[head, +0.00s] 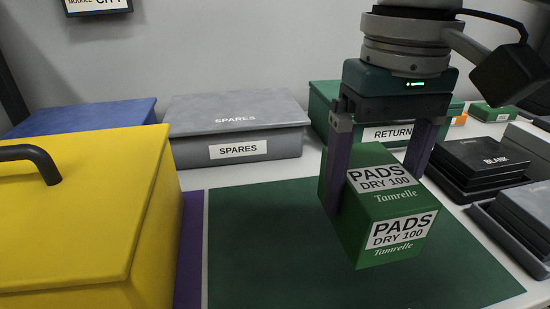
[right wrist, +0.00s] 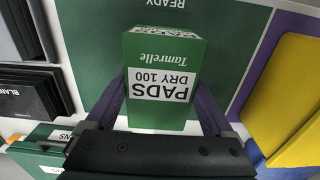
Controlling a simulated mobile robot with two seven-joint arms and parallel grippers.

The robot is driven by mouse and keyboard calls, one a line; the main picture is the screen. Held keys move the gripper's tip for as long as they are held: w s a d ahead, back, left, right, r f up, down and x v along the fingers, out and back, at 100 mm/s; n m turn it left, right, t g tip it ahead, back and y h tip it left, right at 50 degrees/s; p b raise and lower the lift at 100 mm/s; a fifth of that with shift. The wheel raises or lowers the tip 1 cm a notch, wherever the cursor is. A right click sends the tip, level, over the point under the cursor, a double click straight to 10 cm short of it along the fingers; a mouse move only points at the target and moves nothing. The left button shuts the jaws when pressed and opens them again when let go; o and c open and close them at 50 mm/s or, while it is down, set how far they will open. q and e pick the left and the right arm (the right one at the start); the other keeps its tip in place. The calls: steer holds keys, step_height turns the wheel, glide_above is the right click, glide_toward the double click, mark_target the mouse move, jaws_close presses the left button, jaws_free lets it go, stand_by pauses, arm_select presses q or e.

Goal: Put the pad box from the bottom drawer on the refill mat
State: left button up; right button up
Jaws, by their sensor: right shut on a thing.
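The pad box (head: 378,228) is green with white labels reading "PADS DRY 100". My right gripper (head: 380,180) is shut on it, one purple finger on each side. The box is over the right part of a green mat (head: 265,240); I cannot tell whether it touches the mat. In the right wrist view the box (right wrist: 163,85) sits between the fingers, and the green mat (right wrist: 235,50) bears the word "READY". A purple mat (head: 192,245) shows as a strip on the left. No mat label reads "refill" here. The bottom drawer and my left gripper are out of view.
A yellow case (head: 90,220) with a black handle stands at the left. Behind are a blue box (head: 85,117), a grey SPARES box (head: 236,130) and a green RETURN box (head: 325,100). Black BLANK boxes (head: 485,160) stand at the right. The green mat's left part is clear.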

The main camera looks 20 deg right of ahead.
step_height(320, 180, down, 5)
steer(key=shift+f+b, duration=0.15)
steer(key=shift+b, duration=0.45)
steer(key=o, duration=1.2)
steer(key=shift+f, duration=0.1)
